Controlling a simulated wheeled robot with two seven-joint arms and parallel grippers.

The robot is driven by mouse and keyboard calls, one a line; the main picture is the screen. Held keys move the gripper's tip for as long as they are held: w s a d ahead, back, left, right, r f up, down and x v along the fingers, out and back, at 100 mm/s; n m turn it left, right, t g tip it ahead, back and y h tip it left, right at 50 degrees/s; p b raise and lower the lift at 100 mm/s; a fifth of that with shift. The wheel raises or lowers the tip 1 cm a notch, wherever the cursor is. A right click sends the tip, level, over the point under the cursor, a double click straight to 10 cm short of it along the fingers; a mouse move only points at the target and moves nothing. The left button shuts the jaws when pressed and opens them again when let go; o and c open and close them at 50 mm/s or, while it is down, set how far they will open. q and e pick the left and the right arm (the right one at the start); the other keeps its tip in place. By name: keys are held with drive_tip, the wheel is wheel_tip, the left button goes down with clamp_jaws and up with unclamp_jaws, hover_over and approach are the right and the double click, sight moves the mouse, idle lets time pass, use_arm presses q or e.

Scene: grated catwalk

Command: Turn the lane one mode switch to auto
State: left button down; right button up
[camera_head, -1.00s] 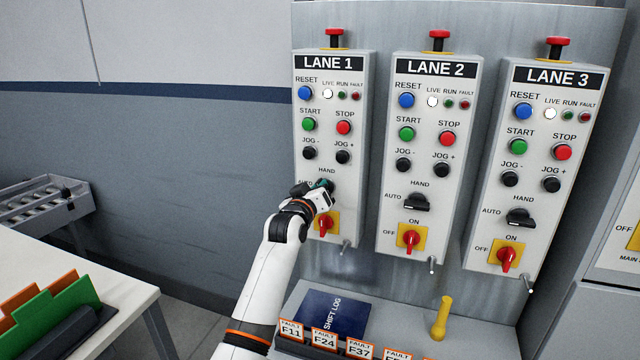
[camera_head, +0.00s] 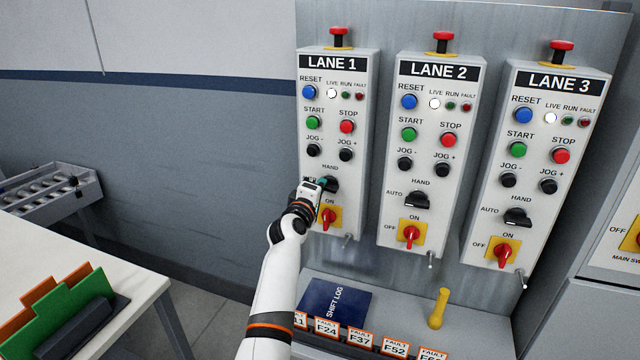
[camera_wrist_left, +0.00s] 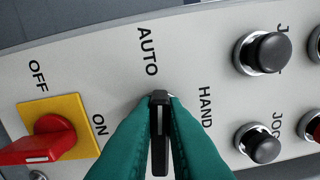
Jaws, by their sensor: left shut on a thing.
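The lane one panel (camera_head: 333,222) is the leftmost of three upright grey boxes. Its black mode switch (camera_head: 331,184) lies below the HAND label, partly hidden by my left gripper (camera_head: 322,184). In the left wrist view, the teal fingertips of my left gripper (camera_wrist_left: 160,125) are shut on the black switch handle (camera_wrist_left: 160,140), one on each side. The handle's far end lies just below the AUTO label (camera_wrist_left: 148,52), with HAND (camera_wrist_left: 205,107) to its right. My right gripper is not in view.
A red on/off switch on a yellow plate (camera_head: 328,218) sits just below the mode switch. Jog buttons (camera_head: 313,150) are above. The lane two panel (camera_head: 393,232) stands to the right. A shift log (camera_head: 335,299), fault cards (camera_head: 360,339) and a yellow handle (camera_head: 439,308) are below.

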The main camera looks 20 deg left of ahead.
use_arm(q)
drive_tip(key=shift+f+n+p, duration=0.15)
drive_tip(key=shift+n+p, duration=0.15)
drive_tip(key=shift+n, duration=0.7)
drive_tip(key=c, duration=1.5)
unclamp_jaws()
drive_tip(key=shift+s+f, duration=0.1)
